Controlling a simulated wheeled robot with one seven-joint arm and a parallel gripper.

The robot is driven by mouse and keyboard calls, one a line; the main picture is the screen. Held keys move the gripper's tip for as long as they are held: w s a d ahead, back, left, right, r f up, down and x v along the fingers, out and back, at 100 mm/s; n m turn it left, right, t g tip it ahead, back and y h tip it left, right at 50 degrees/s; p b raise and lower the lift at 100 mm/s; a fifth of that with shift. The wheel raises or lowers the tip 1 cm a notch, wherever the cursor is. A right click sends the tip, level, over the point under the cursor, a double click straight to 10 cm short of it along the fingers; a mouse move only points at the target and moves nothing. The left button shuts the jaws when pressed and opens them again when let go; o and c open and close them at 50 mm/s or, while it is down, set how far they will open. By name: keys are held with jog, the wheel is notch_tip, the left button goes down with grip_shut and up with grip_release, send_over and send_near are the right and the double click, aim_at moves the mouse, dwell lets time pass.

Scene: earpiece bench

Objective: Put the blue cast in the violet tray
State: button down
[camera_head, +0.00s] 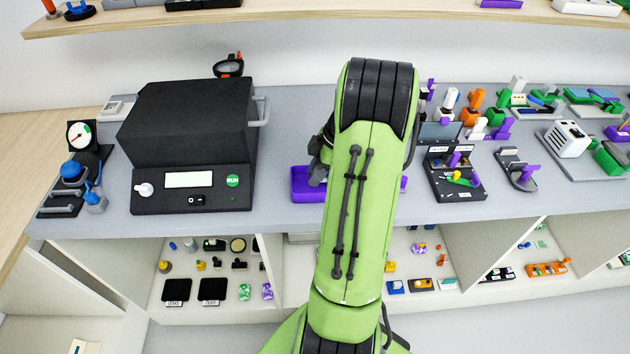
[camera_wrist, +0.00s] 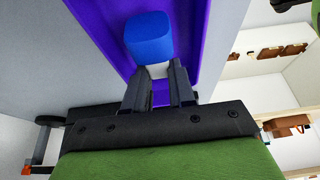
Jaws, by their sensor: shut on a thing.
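The violet tray (camera_head: 303,190) lies on the grey bench, right of the black machine, partly hidden behind my green arm. It also shows in the wrist view (camera_wrist: 98,22), under my gripper. My gripper (camera_wrist: 160,72) is shut on the blue cast (camera_wrist: 149,38), a rounded blue block with a pale lower part between the fingertips. The cast is seen over the tray's floor; I cannot tell whether it touches it. In the head view my gripper (camera_head: 318,172) shows only in part beside the arm, at the tray, and the cast is hidden there.
A black machine (camera_head: 190,140) with a green button stands left of the tray. A black stand (camera_head: 452,170) with small parts is to the right. Many coloured parts crowd the bench's right side. Shelves (camera_head: 210,275) run below the front edge. Bare bench lies left of the tray.

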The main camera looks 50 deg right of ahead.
jog(key=shift+f, duration=1)
jog(key=shift+f, duration=0.1)
jog(key=c, duration=0.9)
grip_release()
jog(key=shift+c, duration=0.2)
